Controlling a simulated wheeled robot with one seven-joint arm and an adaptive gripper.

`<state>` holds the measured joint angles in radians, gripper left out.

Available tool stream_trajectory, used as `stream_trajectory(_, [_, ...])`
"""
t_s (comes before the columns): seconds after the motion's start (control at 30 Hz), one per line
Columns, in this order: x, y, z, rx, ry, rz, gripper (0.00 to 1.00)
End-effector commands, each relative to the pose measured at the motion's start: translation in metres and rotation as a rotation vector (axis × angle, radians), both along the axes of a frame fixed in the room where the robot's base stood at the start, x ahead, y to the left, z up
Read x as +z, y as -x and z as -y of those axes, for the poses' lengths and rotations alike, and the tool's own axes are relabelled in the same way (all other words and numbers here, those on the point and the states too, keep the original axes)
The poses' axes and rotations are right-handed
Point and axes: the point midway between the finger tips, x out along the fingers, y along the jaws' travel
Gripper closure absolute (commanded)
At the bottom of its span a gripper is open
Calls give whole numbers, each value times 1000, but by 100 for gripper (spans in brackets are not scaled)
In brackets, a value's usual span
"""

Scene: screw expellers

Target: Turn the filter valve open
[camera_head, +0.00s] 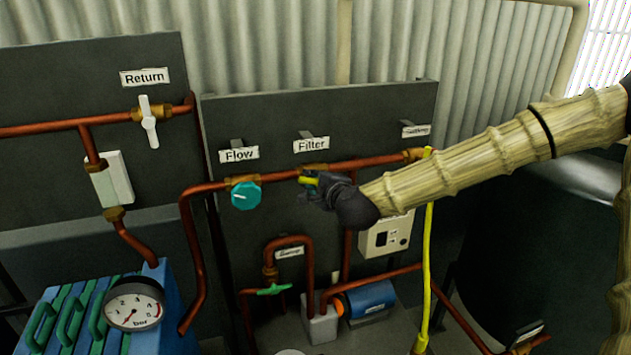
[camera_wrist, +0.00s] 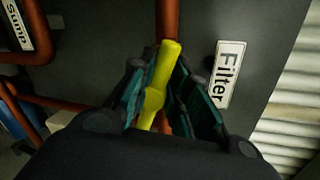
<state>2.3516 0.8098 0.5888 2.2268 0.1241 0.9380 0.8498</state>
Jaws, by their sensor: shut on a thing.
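The filter valve has a yellow handle (camera_wrist: 154,88), which sits between my two fingers in the wrist view. In the head view a small part of the yellow handle (camera_head: 309,180) shows on the copper pipe, under the "Filter" label (camera_head: 311,144). The same label (camera_wrist: 229,74) is right of the handle in the wrist view. My gripper (camera_head: 316,184) is at the valve and shut on the handle; it also shows in the wrist view (camera_wrist: 158,108). My gripper hides much of the valve body in the head view.
A teal flow valve knob (camera_head: 245,195) is just left of my gripper. A white-handled return valve (camera_head: 148,124) is farther left. Below are a green sump valve handle (camera_head: 274,290) and a blue pump (camera_head: 366,300).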

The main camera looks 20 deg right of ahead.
Motion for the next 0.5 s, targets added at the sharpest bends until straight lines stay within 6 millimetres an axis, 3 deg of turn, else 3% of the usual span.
stream_trajectory(0.03, [-10, 4, -3, 7, 42, -13, 100])
stream_trajectory(0.5, [-16, 4, -2, 6, 289, -9, 100])
